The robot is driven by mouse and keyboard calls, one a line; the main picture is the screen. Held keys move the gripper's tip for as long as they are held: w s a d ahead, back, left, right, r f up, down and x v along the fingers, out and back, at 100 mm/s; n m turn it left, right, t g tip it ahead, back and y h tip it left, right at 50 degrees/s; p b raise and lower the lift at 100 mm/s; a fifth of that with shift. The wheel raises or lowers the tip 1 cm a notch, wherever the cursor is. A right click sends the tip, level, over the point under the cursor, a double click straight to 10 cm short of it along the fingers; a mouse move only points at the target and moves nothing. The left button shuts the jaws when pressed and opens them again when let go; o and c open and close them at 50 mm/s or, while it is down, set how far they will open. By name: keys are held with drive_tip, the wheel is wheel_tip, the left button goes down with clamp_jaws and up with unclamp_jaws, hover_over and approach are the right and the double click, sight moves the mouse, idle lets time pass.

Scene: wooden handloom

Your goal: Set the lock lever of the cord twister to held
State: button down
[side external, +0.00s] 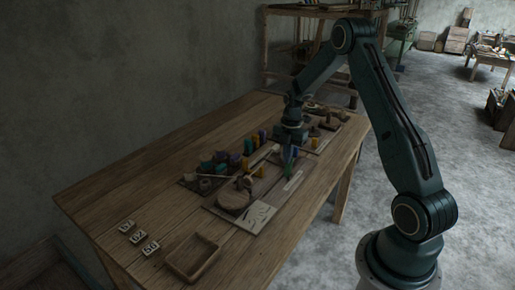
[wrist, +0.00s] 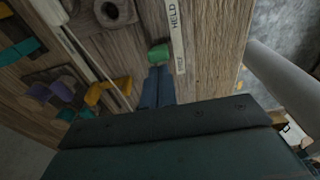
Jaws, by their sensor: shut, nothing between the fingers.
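A pale strip on the table carries the word HELD (wrist: 174,18), with a second, smaller word (wrist: 180,65) further along it that I cannot read surely. The strip (side external: 293,182) also shows in the side view. A green knob (wrist: 158,54), which looks like the end of the lock lever, sits left of the strip, between the two words and nearer the lower one. My gripper (wrist: 157,73) is shut and empty, its fingertips right at the green knob; I cannot tell whether they touch. In the side view my gripper (side external: 289,158) points down over the table. The lever's arm is hidden.
Coloured spools or blocks (side external: 222,161) stand in a row left of my gripper. A round wooden piece (side external: 234,199) and a patterned pale plate (side external: 256,216) lie nearer the front. A wooden tray (side external: 193,257) and number tiles (side external: 138,236) sit at the near end, with bare table around.

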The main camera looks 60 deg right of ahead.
drive_tip(key=shift+r, duration=0.15)
drive_tip(key=shift+r, duration=0.6)
drive_tip(key=shift+a+r, duration=0.1)
wheel_tip(320, 180, up, 11)
drive_tip(key=a, duration=0.3)
idle(0.6)
drive_tip(key=shift+r, duration=0.1)
